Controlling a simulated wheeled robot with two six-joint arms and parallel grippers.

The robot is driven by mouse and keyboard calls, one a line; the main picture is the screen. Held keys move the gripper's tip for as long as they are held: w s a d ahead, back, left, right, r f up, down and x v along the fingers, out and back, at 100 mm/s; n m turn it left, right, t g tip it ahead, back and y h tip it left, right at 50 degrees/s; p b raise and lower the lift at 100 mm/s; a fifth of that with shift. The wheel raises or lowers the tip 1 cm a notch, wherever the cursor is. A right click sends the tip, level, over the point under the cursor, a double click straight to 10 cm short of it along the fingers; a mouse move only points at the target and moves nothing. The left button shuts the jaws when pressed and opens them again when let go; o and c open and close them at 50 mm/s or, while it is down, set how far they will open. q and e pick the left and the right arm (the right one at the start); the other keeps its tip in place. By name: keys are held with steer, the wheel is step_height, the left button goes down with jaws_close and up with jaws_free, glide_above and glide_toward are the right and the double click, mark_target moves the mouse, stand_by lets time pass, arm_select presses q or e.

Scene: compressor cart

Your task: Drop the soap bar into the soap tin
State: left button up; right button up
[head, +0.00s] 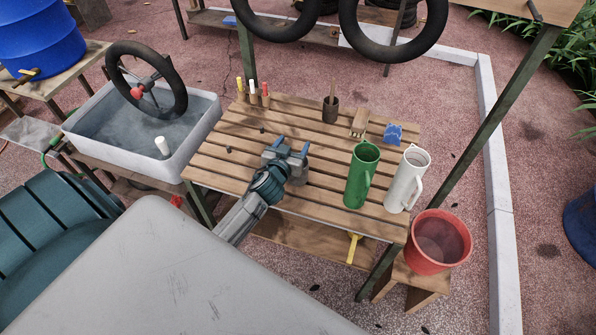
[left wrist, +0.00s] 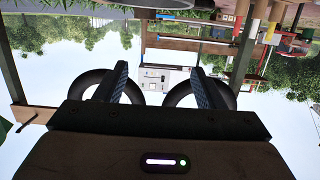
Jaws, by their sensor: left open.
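My left gripper (head: 292,145) is over the slatted wooden table (head: 235,165) in the head view, open with nothing between its blue fingers. The left wrist view also shows this gripper (left wrist: 158,80) with its fingers apart and empty. I cannot clearly make out a soap bar or a soap tin. A small blue block-like item (head: 393,134) lies at the table's back right, apart from the gripper; I cannot tell what it is. Part of the tabletop is hidden behind my left gripper and forearm. My right gripper is not in view.
A green jug (head: 362,176) and a white jug (head: 406,180) stand right of my gripper. A water basin (head: 200,133) is left; a red bucket (head: 437,242) is front right.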

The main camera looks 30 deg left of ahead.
arm_select(q)
steer(key=b+v, duration=0.3)
steer(key=v, duration=0.7)
steer(key=shift+s, duration=0.2)
steer(key=shift+d, duration=0.1)
